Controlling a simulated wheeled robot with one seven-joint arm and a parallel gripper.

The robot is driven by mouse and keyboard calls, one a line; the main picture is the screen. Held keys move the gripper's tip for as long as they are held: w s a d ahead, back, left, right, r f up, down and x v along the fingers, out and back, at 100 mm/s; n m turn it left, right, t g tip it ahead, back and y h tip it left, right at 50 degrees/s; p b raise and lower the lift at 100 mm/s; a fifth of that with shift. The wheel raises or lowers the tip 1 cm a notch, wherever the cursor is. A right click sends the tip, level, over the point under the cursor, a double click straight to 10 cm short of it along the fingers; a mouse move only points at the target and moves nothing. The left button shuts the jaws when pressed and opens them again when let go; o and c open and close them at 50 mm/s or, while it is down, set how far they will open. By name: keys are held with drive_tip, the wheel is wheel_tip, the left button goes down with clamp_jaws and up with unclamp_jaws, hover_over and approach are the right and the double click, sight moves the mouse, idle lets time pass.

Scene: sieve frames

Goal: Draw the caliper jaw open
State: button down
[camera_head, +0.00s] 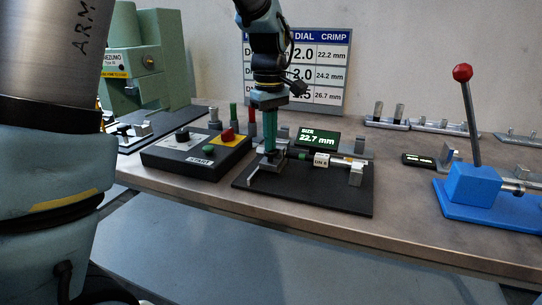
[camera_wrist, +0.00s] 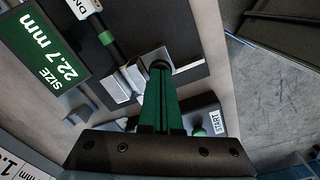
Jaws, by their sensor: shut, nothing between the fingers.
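The caliper gauge stands on a black base plate (camera_head: 330,196) on the bench. It has silver jaw blocks at its left end, a dark bar with a white tag (camera_head: 321,160), and a silver end block (camera_head: 356,174) at the right. In the wrist view the silver jaw block (camera_wrist: 122,88) lies just left of the fingertips. My gripper (camera_head: 270,152) is shut, its green fingers pointing down at the jaw end. In the wrist view the fingertips (camera_wrist: 160,68) are together beside the metal. I cannot tell whether they touch it. The size display (camera_head: 318,139) reads 22.7 mm.
A black control box (camera_head: 195,153) with a red button and START label stands close left of the plate. A blue lever press (camera_head: 476,184) with a red knob is at the right. A dial and crimp chart (camera_head: 330,75) hangs behind. The front bench strip is clear.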

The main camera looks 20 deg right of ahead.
drive_tip(key=shift+s+a+f, duration=0.5)
drive_tip(key=shift+s+a, duration=0.2)
drive_tip(key=shift+s, duration=0.05)
drive_tip(key=shift+s+a+f, duration=0.45)
drive_tip(key=shift+s+a, duration=0.2)
drive_tip(key=shift+s, duration=0.1)
idle(0.3)
drive_tip(key=shift+r, duration=0.1)
wheel_tip(320, 180, up, 8)
drive_tip(key=p, duration=0.7)
drive_tip(key=shift+w+d+f, duration=0.15)
drive_tip(key=shift+w+f, duration=0.05)
drive_tip(key=shift+f, duration=0.05)
drive_tip(key=a+f+m, duration=0.2)
drive_tip(key=a+f, duration=0.2)
drive_tip(key=a, duration=1)
drive_tip(key=s+a+f+m+t, duration=0.1)
drive_tip(key=a+f+m, duration=0.1)
drive_tip(key=a, duration=1.1)
drive_tip(key=shift+s+a+f+m, duration=0.15)
drive_tip(key=shift+a+f+m, duration=0.2)
drive_tip(key=shift+f, duration=0.5)
